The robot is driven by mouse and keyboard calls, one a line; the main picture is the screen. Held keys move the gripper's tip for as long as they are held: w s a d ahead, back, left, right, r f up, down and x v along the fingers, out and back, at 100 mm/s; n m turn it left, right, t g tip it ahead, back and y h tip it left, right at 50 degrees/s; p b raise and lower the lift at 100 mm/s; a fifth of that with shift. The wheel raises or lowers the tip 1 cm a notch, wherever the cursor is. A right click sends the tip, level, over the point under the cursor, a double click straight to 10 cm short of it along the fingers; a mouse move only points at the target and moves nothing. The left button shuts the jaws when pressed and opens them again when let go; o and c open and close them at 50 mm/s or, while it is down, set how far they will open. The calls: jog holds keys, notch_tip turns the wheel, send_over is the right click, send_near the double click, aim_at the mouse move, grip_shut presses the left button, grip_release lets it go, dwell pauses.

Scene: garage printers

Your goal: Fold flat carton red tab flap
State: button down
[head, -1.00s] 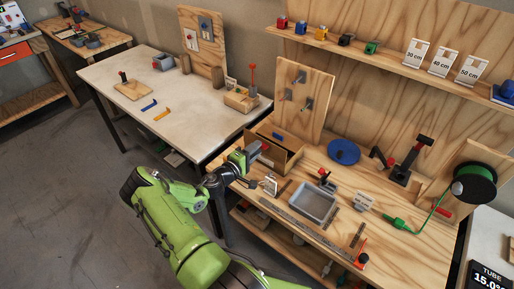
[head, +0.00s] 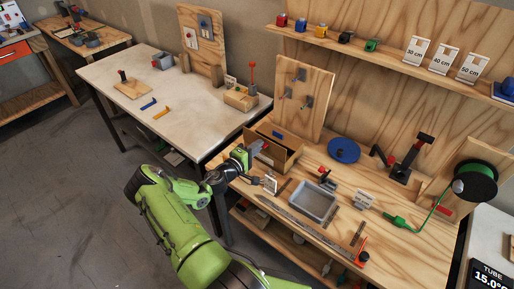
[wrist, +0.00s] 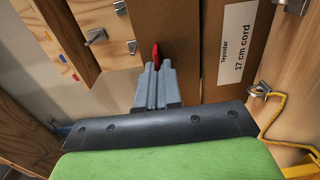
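The brown carton (head: 283,163) stands on the wooden workbench with its top open and a blue mark on its far side. In the wrist view a brown cardboard panel (wrist: 180,30) stands close in front of me, with a red tab (wrist: 155,54) on it. The tab also shows in the head view (head: 265,145). My gripper (wrist: 156,70) is at the tab. Its two grey fingers are almost together, with the tab's lower end between their tips. In the head view my gripper (head: 254,150) is at the carton's left side. Its fingers are mostly hidden there.
A pegboard panel (head: 303,95) stands behind the carton. A grey tray (head: 314,205), a blue disc (head: 343,150) and a small white stand (head: 270,184) are on the bench. A white table (head: 190,95) is at the left. A label (wrist: 236,50) reads "17 cm cord".

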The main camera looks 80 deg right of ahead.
jog(key=f+h+b, duration=0.1)
jog(key=b, duration=0.3)
jog(key=a+f+g+h+b, duration=0.1)
jog(key=h+b, duration=0.1)
jog(key=b, duration=0.3)
jog(key=f+g+h+b, duration=0.1)
jog(key=b, duration=0.4)
jog(key=shift+w+a+h, duration=0.3)
jog(key=shift+w+a, duration=0.05)
jog(key=shift+h+b, duration=0.3)
jog(key=shift+b, duration=0.45)
jog(key=shift+a+b, duration=0.1)
jog(key=shift+b, duration=0.2)
jog(key=shift+r, duration=0.15)
jog(key=c, duration=1.3)
grip_release()
